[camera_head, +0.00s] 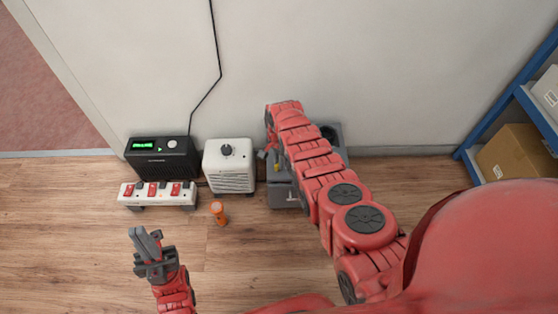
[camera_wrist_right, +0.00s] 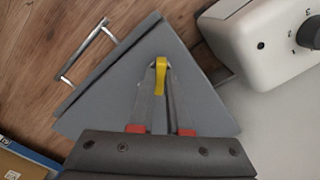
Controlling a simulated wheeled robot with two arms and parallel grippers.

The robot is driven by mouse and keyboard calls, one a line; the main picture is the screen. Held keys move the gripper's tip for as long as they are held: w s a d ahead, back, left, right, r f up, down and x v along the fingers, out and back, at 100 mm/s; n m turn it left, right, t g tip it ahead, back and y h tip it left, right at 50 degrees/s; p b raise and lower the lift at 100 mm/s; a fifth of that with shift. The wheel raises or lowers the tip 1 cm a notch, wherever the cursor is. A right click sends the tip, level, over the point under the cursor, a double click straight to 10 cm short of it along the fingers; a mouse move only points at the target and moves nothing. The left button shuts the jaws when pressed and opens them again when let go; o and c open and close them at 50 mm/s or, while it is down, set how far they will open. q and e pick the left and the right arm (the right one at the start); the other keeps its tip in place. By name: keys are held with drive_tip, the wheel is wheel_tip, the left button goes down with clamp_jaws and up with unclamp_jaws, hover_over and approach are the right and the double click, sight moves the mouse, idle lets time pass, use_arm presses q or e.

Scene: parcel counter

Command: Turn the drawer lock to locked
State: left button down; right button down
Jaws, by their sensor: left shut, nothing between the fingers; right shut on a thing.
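The drawer unit (camera_head: 279,194) is a grey box on the floor by the wall, largely hidden behind my right arm. Its grey surface (camera_wrist_right: 105,115) fills the middle of the right wrist view, with a metal bar handle (camera_wrist_right: 84,52) at the left. A yellow lock key (camera_wrist_right: 161,76) sits between the fingertips of my right gripper (camera_wrist_right: 160,82), which is shut on it. A small yellow bit of it shows in the head view (camera_head: 262,154). I cannot read any lock marking. My left gripper (camera_head: 147,242) is shut and empty, over the floor at lower left.
A white heater (camera_head: 229,170) with a dark dial stands just left of the drawer unit. Further left are a black device (camera_head: 162,160) with a green display, a power strip (camera_head: 158,196) with red switches, and an orange bottle (camera_head: 218,213). A blue shelf (camera_head: 530,100) is at right.

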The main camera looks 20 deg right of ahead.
drive_tip(key=n, duration=0.3)
drive_tip(key=shift+n, duration=0.3)
drive_tip(key=n, duration=0.4)
drive_tip(key=shift+n, duration=0.3)
drive_tip(key=c, duration=0.9)
unclamp_jaws()
